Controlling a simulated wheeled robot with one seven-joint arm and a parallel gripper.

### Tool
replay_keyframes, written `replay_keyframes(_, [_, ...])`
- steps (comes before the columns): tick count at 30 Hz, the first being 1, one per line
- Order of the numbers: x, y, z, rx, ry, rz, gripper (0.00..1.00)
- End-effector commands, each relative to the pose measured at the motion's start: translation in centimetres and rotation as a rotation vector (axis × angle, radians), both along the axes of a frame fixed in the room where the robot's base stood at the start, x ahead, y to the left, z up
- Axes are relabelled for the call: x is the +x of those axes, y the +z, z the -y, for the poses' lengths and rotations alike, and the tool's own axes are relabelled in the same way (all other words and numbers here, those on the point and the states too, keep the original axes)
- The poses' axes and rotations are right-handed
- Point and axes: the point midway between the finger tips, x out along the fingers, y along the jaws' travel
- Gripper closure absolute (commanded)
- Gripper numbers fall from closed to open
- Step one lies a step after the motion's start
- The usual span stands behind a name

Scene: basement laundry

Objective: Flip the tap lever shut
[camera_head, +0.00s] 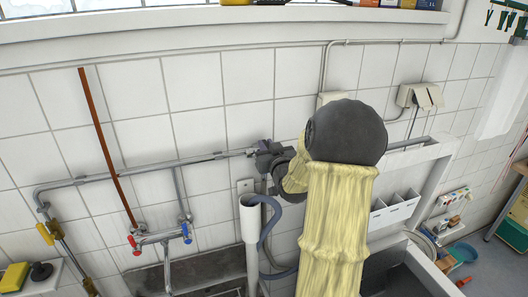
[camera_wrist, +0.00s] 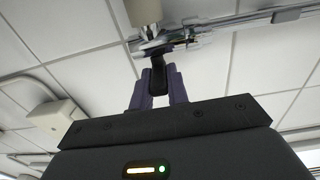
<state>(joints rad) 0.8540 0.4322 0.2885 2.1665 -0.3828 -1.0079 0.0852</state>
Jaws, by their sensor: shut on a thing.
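The tap (camera_wrist: 172,42) is a metal fitting on the wall pipe, seen at the top of the wrist view. Its dark lever (camera_wrist: 158,72) sticks out from the fitting towards my gripper (camera_wrist: 159,88). The two purple-grey fingers are shut on the lever, one on each side of it. In the head view my gripper (camera_head: 268,157) is at the right end of the pipe against the tiled wall. There my arm and gripper hide the tap and lever almost fully.
A mixer tap (camera_head: 158,237) with red and blue handles is to the left above a sink (camera_head: 200,275). A pale rack (camera_head: 395,210) stands right of my arm.

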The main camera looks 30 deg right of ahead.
Motion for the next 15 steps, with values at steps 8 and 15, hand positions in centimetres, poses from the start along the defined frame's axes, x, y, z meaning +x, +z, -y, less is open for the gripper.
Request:
replay_keyframes(8, [0.17,0.28,-0.24,-0.001,0.003,0.005,0.72])
replay_keyframes(15, [0.16,0.12,-0.27,0.001,0.004,0.001,0.62])
